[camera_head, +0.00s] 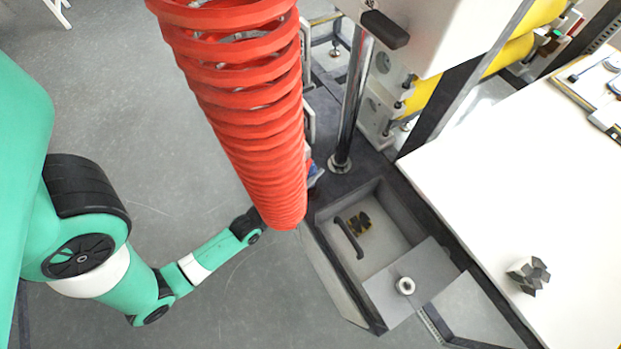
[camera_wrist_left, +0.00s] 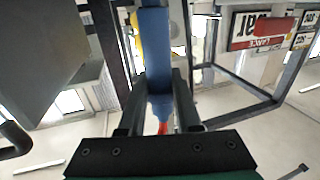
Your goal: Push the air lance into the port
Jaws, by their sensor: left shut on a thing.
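The air lance appears to be the blue bar (camera_wrist_left: 156,55) with a red end, upright in the left wrist view between the dark fingers of my left gripper (camera_wrist_left: 155,90). The gripper is shut on it. In the head view my left gripper is at the end of the green arm, mostly hidden behind a red coiled hose (camera_head: 245,100). A small blue patch (camera_head: 316,174) shows just right of the hose. I cannot identify the port for certain. A pale ring fitting (camera_head: 405,285) sits on a grey plate, right of the gripper. My right gripper is not in view.
A grey open-topped bin (camera_head: 390,225) with a dark handle stands beside a chrome post (camera_head: 352,100). A white table (camera_head: 540,180) bears a dark faceted piece (camera_head: 529,275). In the left wrist view, a red sign (camera_wrist_left: 262,32) hangs on a dark frame. Grey floor is open at left.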

